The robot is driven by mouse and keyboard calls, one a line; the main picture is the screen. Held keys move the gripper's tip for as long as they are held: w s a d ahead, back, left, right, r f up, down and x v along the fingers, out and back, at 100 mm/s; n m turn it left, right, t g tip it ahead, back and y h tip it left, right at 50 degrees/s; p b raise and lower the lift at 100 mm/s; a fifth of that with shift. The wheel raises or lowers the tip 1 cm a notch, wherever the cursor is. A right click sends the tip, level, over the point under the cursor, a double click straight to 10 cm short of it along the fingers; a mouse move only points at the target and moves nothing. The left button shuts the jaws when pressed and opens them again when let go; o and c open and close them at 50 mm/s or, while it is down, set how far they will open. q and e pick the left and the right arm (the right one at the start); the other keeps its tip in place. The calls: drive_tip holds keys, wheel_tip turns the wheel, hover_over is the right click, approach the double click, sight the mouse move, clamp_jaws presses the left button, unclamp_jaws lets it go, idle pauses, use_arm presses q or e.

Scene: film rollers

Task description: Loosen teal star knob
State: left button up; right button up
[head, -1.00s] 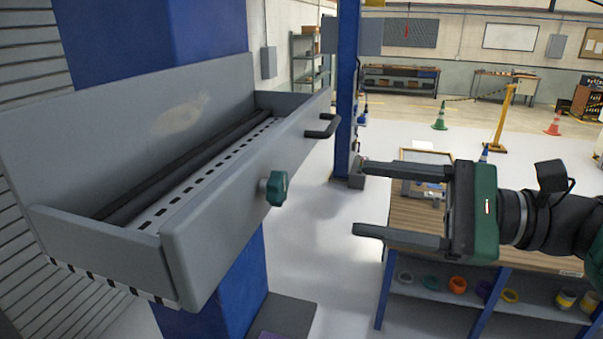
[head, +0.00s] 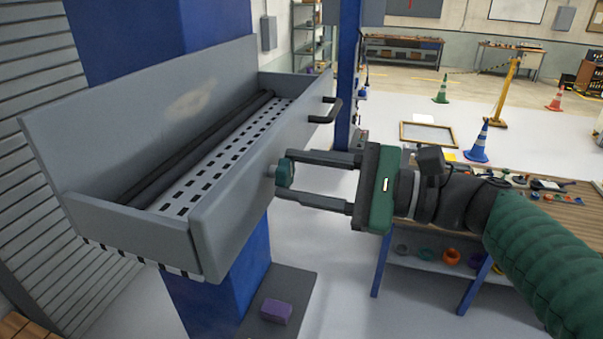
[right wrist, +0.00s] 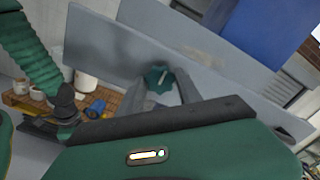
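The teal star knob (head: 285,172) sits on a short stem on the front panel of the grey trough (head: 232,203). It also shows in the right wrist view (right wrist: 160,79), facing the camera. My right gripper (head: 280,174) is open, with one finger above the knob and one below it, the tips close to the panel. Whether the fingers touch the knob I cannot tell. My left gripper is absent from the head view; a green-sleeved arm of mine shows at the left of the right wrist view, its fingers not visible.
A black handle (head: 325,110) sticks out of the same panel, beyond the knob. The trough is fixed against a blue column (head: 228,262), with a purple block (head: 276,311) on its grey base. A workbench (head: 532,233) stands at right.

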drive_tip(key=shift+a, duration=0.15)
drive_tip(key=shift+c, duration=1.2)
drive_tip(key=shift+f, duration=0.1)
clamp_jaws()
drive_tip(key=shift+f+n+b, duration=0.15)
drive_tip(key=shift+n+b, duration=0.15)
drive_tip(key=shift+b, duration=0.3)
drive_tip(key=n+b, duration=0.3)
drive_tip(key=b, duration=0.1)
drive_tip(key=n+b, duration=0.3)
drive_tip(key=b, duration=0.2)
drive_tip(key=n+b, duration=0.3)
drive_tip(key=b, duration=0.1)
drive_tip(key=shift+f+n+b, duration=0.25)
drive_tip(key=shift+n+b, duration=0.05)
drive_tip(key=shift+b, duration=0.05)
drive_tip(key=n+b, duration=0.3)
drive_tip(key=n, duration=0.1)
drive_tip(key=shift+w+r+n, duration=0.1)
drive_tip(key=shift+n, duration=0.2)
drive_tip(key=shift+r+n+b, duration=0.1)
drive_tip(key=shift+n+b, duration=1.1)
drive_tip(key=shift+n, duration=0.6)
